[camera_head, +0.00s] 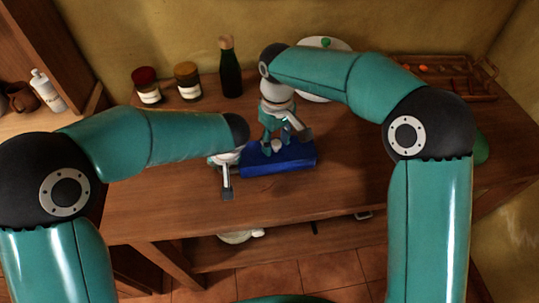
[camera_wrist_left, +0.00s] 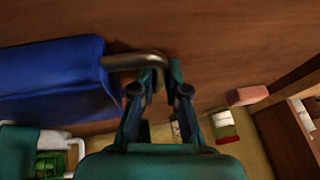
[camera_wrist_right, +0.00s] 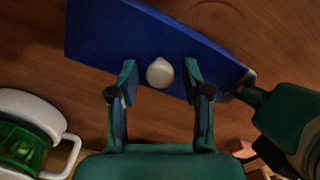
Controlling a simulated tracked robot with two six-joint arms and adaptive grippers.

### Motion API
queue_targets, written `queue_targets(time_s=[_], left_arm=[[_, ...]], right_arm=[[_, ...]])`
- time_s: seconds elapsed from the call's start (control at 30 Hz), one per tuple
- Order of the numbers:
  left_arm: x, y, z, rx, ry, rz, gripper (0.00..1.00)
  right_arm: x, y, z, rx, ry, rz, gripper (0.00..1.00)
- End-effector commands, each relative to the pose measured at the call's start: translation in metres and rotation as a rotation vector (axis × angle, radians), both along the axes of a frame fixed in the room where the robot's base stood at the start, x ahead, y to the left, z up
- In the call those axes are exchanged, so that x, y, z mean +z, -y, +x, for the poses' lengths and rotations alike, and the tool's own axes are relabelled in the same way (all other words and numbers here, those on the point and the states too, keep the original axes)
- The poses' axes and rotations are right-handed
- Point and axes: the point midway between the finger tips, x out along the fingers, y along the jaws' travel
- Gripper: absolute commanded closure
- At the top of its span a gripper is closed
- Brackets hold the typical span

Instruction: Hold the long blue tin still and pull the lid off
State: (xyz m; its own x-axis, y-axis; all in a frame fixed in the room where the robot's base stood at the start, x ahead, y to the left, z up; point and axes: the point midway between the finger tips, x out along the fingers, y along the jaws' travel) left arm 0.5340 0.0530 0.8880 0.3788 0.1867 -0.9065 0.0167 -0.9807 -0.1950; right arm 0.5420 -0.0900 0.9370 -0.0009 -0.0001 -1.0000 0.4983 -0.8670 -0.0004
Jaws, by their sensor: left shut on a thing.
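The long blue tin (camera_head: 295,158) lies on the wooden counter, with a white knob (camera_wrist_right: 159,73) on its blue top. The seam between lid and body is not clear. A bent metal handle (camera_wrist_left: 125,61) stands out from the tin's end. My left gripper (camera_wrist_left: 158,70) is shut on this handle; the left arm partly hides it in the head view. My right gripper (camera_wrist_right: 160,75) is over the tin, fingers apart on either side of the knob. In the right wrist view gaps show between the fingers and the knob.
Two jars (camera_head: 187,80) and a dark bottle (camera_head: 231,70) stand at the counter's back. A wooden tray (camera_head: 450,75) is at back right. The counter's front (camera_head: 330,215) is clear.

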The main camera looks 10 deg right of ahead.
Motion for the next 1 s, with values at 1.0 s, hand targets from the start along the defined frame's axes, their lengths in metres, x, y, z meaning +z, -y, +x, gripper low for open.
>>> queue_targets(time_s=[1.0], left_arm=[[0.0,0.0,0.0,-0.001,0.0,0.0,1.0]], right_arm=[[0.021,0.001,0.001,-0.001,0.003,0.001,1.0]])
